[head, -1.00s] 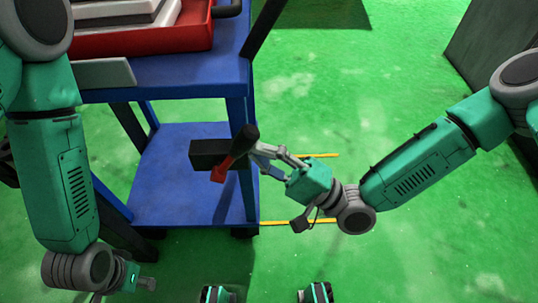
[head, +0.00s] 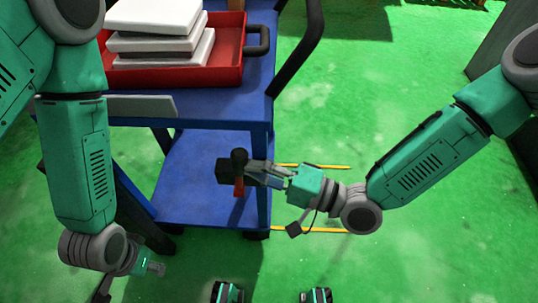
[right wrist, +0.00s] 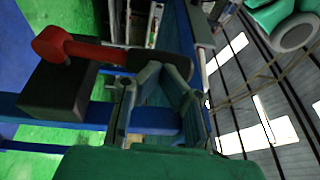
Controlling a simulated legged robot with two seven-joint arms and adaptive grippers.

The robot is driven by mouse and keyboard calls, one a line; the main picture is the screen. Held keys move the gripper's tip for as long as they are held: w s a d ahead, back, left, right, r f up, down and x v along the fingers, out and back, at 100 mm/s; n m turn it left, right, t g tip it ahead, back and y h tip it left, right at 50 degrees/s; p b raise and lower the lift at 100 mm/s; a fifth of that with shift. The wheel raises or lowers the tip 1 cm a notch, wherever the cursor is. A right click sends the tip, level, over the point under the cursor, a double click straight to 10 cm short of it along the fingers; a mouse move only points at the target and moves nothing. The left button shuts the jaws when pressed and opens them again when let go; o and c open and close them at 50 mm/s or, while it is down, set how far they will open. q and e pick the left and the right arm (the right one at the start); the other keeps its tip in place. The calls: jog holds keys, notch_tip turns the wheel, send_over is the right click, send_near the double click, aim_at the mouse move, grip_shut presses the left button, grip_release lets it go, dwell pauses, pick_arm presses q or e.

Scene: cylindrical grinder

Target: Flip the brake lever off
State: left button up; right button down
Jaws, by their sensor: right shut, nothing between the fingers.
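The brake lever has a red arm (head: 239,188) and a black grip (head: 239,157). It is mounted on a black block (head: 224,172) at the cart's side. In the right wrist view the red arm (right wrist: 85,50) runs from a round red end on the block (right wrist: 58,92) to the black grip (right wrist: 140,60). My right gripper (head: 255,172) is shut and empty, its fingertips (right wrist: 165,72) right at the grip and partly covering it; contact is not clear. My left gripper (head: 154,267) hangs low at the left, away from the lever; its finger state is unclear.
The blue cart (head: 195,185) carries a red tray (head: 225,65) with white stacked pieces (head: 155,45) on top. A black cart handle (head: 303,50) curves at its right. Green floor (head: 340,110) is clear right of the cart, with yellow lines (head: 310,229).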

jog(key=a+n+g+h+p, duration=0.1)
jog(key=a+h+p, duration=0.4)
jog(key=a+p, duration=0.2)
jog(key=shift+a+p, duration=0.25)
jog(key=shift+p, duration=0.1)
jog(key=shift+r, duration=0.1)
jog(key=shift+a+n, duration=0.1)
jog(key=shift+n, duration=0.2)
jog(key=shift+r, duration=0.1)
